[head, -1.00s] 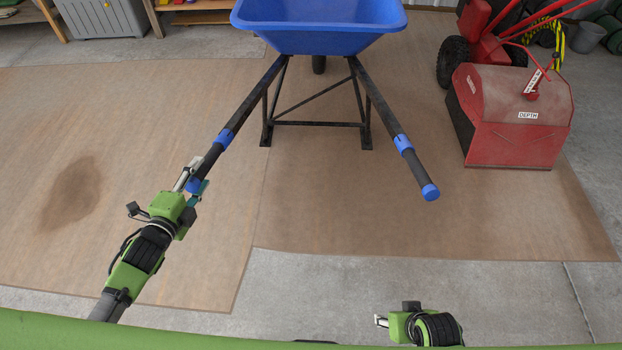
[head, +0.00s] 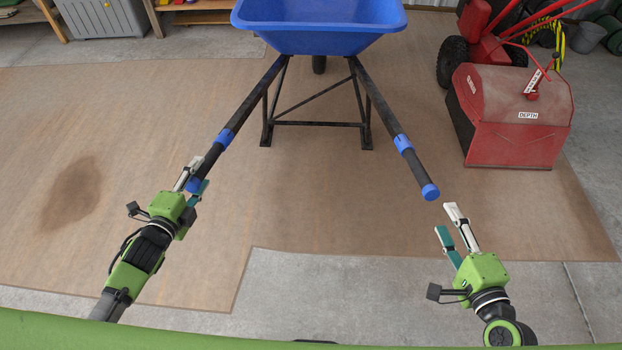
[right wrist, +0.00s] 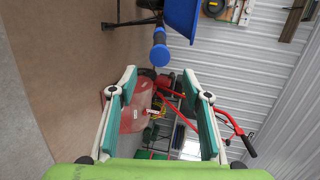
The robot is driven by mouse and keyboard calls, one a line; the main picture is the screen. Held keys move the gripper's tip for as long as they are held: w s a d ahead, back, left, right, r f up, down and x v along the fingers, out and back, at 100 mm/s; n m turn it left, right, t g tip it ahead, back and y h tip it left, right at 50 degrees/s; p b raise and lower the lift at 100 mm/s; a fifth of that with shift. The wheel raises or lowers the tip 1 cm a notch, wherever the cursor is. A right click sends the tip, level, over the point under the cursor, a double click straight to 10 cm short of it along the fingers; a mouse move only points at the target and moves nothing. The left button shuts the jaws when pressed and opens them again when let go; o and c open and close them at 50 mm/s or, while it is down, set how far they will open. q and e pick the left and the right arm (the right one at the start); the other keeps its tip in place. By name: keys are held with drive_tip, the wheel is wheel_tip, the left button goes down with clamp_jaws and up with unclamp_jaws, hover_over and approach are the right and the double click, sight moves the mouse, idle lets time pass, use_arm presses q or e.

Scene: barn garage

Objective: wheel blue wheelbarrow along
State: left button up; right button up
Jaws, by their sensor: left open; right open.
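The blue wheelbarrow (head: 318,28) stands upright on its black legs at the top middle of the head view. Its two black handles run toward me and end in blue grips. My left gripper (head: 194,178) is open, with its fingers around the end of the left handle (head: 236,118). My right gripper (head: 446,222) is open and empty, just short of the blue tip of the right handle (head: 414,172). In the right wrist view that blue handle end (right wrist: 160,52) shows ahead, beyond the open fingers (right wrist: 160,105).
A red snow blower (head: 510,115) stands to the right of the wheelbarrow. A grey box (head: 105,18) and shelving are at the back left. The brown mat (head: 330,210) is clear between the handles.

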sight(426, 183)
drive_tip(key=x, duration=1.3)
drive_tip(key=shift+w+f, duration=0.1)
drive_tip(key=shift+w, duration=0.3)
use_arm(q)
clamp_jaws()
use_arm(e)
clamp_jaws()
